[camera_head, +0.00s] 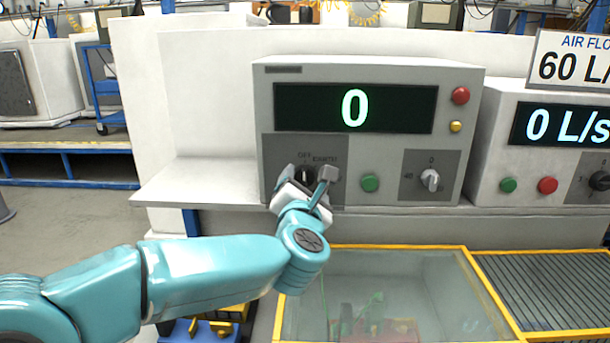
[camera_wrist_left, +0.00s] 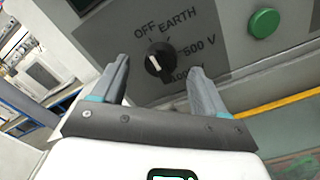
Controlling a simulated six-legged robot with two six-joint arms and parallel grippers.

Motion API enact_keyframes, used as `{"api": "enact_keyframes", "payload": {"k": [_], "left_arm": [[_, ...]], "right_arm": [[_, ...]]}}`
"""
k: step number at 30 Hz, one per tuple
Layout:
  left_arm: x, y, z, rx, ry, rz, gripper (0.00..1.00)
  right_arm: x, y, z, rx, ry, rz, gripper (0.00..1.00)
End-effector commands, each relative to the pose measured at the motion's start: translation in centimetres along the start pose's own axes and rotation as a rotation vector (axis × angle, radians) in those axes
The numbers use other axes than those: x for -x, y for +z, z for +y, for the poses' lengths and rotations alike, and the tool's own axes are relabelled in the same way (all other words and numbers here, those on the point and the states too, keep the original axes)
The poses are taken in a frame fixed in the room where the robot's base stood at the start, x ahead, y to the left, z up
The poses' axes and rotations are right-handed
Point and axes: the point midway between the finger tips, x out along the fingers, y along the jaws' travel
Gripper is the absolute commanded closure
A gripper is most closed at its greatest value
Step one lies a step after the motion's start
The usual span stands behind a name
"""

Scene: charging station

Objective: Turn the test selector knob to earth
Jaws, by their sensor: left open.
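The test selector knob (camera_wrist_left: 159,60) is black with a white pointer mark, on a dark grey panel with labels OFF, EARTH, 500 V and another voltage label partly covered by a finger. In the left wrist view its white mark lies on the side toward OFF. In the head view the knob (camera_head: 305,175) shows between my left fingers. My left gripper (camera_wrist_left: 157,75) is open, with one finger on each side of the knob and a gap to both. It also shows in the head view (camera_head: 308,173). My right gripper is not in view.
The knob's tester box (camera_head: 362,72) has a display reading 0, a green button (camera_head: 370,183), a red button (camera_head: 460,96), a yellow button (camera_head: 456,126) and a second, grey-white knob (camera_head: 430,180). An air flow unit (camera_head: 553,150) stands to its right. A yellow-framed glass cover (camera_head: 400,285) lies below.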

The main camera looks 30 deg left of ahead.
Motion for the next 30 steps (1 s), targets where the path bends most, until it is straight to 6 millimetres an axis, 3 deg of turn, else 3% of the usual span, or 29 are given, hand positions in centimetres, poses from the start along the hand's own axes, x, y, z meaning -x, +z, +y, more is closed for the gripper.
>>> {"api": "enact_keyframes", "payload": {"k": [6, 16, 21, 30], "left_arm": [[-2.7, 0.0, 0.0, 0.000, 0.001, 0.001, 0.27], [-3.1, 0.0, -0.1, 0.000, 0.000, 0.000, 0.27], [-3.1, 0.0, -0.1, 0.000, 0.000, 0.000, 0.82], [-3.1, -0.1, -0.1, -0.020, 0.000, 0.002, 0.83]], "right_arm": [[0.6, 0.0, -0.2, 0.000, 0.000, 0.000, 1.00], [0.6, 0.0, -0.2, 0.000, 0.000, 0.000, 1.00], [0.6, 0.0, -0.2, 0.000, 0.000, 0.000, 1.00], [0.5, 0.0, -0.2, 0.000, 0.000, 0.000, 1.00]]}}
